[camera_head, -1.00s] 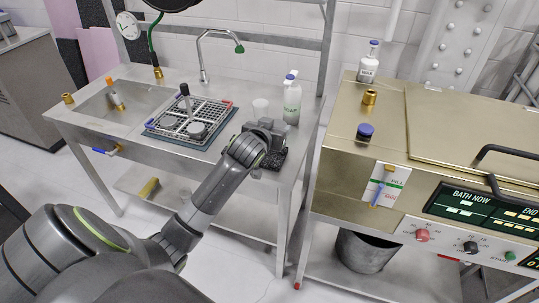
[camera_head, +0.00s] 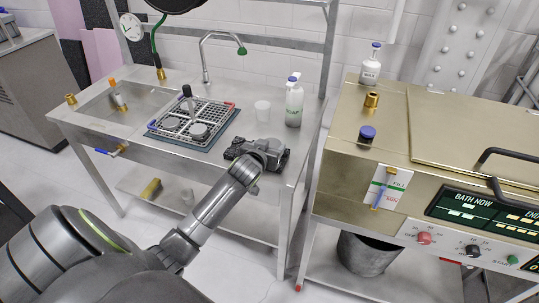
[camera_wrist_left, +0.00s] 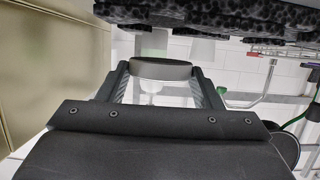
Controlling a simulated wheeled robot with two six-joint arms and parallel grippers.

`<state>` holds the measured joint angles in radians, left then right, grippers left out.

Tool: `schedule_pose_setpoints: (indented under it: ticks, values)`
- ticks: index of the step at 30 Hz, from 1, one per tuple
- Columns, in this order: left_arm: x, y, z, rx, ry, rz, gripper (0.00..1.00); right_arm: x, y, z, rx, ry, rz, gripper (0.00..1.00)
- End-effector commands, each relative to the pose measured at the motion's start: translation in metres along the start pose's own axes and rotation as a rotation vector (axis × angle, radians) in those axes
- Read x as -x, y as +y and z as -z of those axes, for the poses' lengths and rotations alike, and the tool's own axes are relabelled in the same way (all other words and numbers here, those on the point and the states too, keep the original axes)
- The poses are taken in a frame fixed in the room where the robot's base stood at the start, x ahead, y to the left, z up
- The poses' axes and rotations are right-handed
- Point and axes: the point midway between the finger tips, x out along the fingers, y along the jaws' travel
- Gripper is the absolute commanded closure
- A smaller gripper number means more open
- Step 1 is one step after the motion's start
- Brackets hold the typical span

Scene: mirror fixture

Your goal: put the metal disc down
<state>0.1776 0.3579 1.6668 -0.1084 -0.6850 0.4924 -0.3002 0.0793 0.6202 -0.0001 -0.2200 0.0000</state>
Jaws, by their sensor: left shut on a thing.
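My left gripper (camera_head: 266,148) is over the right part of the steel bench, at a dark pad (camera_head: 284,160). In the left wrist view the two fingers (camera_wrist_left: 162,84) are shut on the metal disc (camera_wrist_left: 160,69), a grey disc seen nearly edge-on. In the head view my gripper hides the disc. The dark speckled pad also shows along the top of the left wrist view (camera_wrist_left: 190,12). I cannot tell whether the disc touches it. My right gripper is not in view.
A wire rack (camera_head: 222,112) with other discs stands left of my gripper. A white cup (camera_head: 262,111) and a spray bottle (camera_head: 294,103) stand behind it. The brass-coloured bath machine (camera_head: 345,150) is to the right.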

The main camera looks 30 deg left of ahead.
Motion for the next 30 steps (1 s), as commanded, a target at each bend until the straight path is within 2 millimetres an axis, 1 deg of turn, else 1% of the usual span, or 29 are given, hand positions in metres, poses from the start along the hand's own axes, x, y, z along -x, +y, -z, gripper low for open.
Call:
schedule_pose_setpoints:
  ticks: [1,2,3,7,20,21,26,30]
  values:
    - [-0.003,0.000,-0.011,0.000,-0.004,0.001,0.67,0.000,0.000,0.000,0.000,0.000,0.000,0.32]
    - [-0.005,0.000,-0.016,0.000,-0.005,0.001,0.67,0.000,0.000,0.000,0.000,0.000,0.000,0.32]
    - [-0.006,0.000,-0.018,0.001,-0.004,0.001,0.67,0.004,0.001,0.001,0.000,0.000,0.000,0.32]
    - [-0.010,0.000,-0.029,0.000,-0.001,0.000,0.67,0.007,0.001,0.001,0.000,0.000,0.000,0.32]
    - [-0.013,0.000,-0.036,0.000,0.000,-0.001,0.67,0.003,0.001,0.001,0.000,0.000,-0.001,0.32]
    - [-0.013,0.000,-0.036,0.000,-0.001,0.000,0.40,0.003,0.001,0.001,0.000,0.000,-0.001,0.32]
    - [-0.013,0.000,-0.035,0.000,-0.001,0.000,0.19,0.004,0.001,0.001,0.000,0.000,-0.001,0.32]
    - [-0.013,0.000,-0.035,0.000,-0.001,0.000,0.19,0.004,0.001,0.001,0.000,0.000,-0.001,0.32]
